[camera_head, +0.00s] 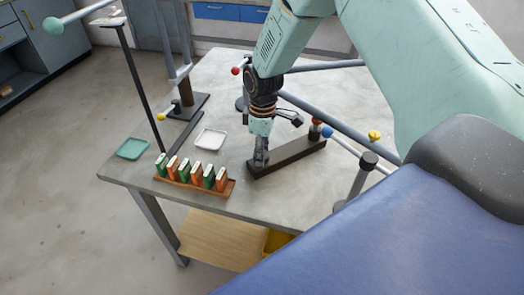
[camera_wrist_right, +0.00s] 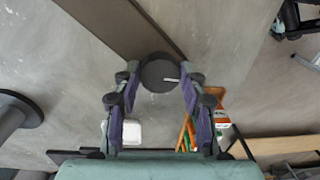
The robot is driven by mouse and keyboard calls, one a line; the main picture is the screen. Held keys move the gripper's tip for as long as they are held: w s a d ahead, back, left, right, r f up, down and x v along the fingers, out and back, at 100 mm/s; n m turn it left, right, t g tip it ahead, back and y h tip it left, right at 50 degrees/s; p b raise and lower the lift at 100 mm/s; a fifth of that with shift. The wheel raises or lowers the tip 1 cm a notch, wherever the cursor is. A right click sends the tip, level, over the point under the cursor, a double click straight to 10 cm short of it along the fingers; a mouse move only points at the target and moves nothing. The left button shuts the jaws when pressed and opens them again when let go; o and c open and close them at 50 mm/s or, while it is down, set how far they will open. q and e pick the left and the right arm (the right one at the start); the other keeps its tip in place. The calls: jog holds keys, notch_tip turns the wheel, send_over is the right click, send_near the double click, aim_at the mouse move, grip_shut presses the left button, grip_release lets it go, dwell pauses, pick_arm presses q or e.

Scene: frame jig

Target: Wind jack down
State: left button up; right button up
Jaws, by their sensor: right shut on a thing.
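My right gripper (camera_head: 261,158) points down at the near end of a dark bar (camera_head: 292,154) on the table. In the right wrist view the two fingers of this gripper (camera_wrist_right: 158,76) are closed around a round dark knob (camera_wrist_right: 160,75) with a short white mark on its top. The knob seems to be the jack's. It sits at the end of the dark bar, which also shows in the right wrist view (camera_wrist_right: 108,22). In the head view the gripper hides the knob. My left gripper is in neither view.
A wooden rack (camera_head: 194,187) with several green and orange blocks stands close left of my right gripper. A white tray (camera_head: 210,139) and a green tray (camera_head: 132,149) lie farther left. Grey frame tubes (camera_head: 335,121) cross behind and to the right, near my arm.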

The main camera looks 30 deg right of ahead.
jog(key=shift+w+r+n, duration=0.2)
jog(key=shift+w+n, duration=0.1)
jog(key=shift+n, duration=0.3)
jog(key=o, duration=1.1)
jog(key=shift+s, duration=0.2)
jog(key=shift+o, duration=0.2)
jog(key=shift+f, duration=0.1)
notch_tip(320, 180, up, 12)
jog(key=shift+w+d, duration=0.15)
jog(key=shift+d, duration=0.05)
jog(key=shift+f, duration=0.1)
